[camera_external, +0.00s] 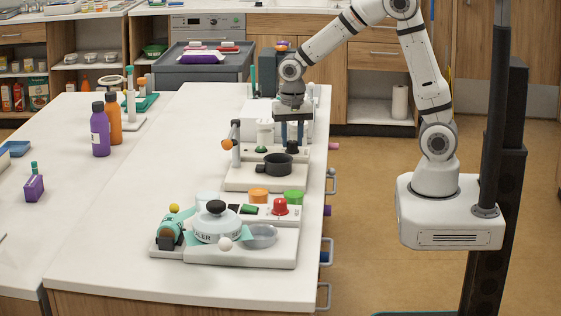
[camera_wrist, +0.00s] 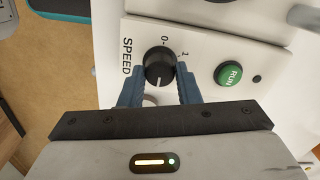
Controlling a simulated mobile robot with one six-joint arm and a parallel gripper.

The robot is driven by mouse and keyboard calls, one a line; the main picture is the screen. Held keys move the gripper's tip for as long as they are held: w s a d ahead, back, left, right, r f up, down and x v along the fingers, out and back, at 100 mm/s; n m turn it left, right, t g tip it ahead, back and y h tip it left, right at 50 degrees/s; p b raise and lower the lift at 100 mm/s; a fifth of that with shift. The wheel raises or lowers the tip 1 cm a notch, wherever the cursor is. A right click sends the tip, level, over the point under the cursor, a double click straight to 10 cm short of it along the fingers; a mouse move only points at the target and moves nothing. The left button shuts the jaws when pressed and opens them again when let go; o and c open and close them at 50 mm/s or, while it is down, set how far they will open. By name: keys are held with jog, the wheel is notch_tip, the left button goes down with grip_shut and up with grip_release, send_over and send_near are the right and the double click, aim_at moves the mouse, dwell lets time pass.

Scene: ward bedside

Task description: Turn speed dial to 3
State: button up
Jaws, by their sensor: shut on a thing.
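The speed dial (camera_wrist: 158,66) is a round black knob on a white panel, beside the printed word SPEED. The figures 0 and 1 show above it in the wrist view; other figures are hidden. A pale line on the knob points down the picture, toward my gripper's body. My gripper (camera_wrist: 159,86) has its blue fingers on either side of the knob and is shut on it. In the external view, my gripper (camera_external: 291,138) reaches down to the dark dial (camera_external: 292,147) on the bench.
A green RUN button (camera_wrist: 230,74) sits right of the dial. In the external view, a stand with a black bowl (camera_external: 279,164) is in front of the dial. The left worktop has free room.

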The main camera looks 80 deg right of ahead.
aim_at(292, 141)
jog(key=o, duration=1)
notch_tip(292, 141, up, 8)
jog(key=shift+f, duration=0.1)
jog(key=s+a+n+t, duration=0.1)
jog(key=s+a+n, duration=0.1)
jog(key=s+n, duration=0.3)
jog(key=s+a+n, duration=0.2)
jog(key=s+n, duration=0.3)
jog(key=s, duration=0.2)
jog(key=s+a+r+n+t, duration=0.1)
jog(key=s+a+n, duration=0.1)
jog(key=s+n, duration=0.3)
jog(key=shift+s+a+t, duration=0.25)
jog(key=shift+s+t, duration=0.05)
jog(key=shift+s, duration=0.1)
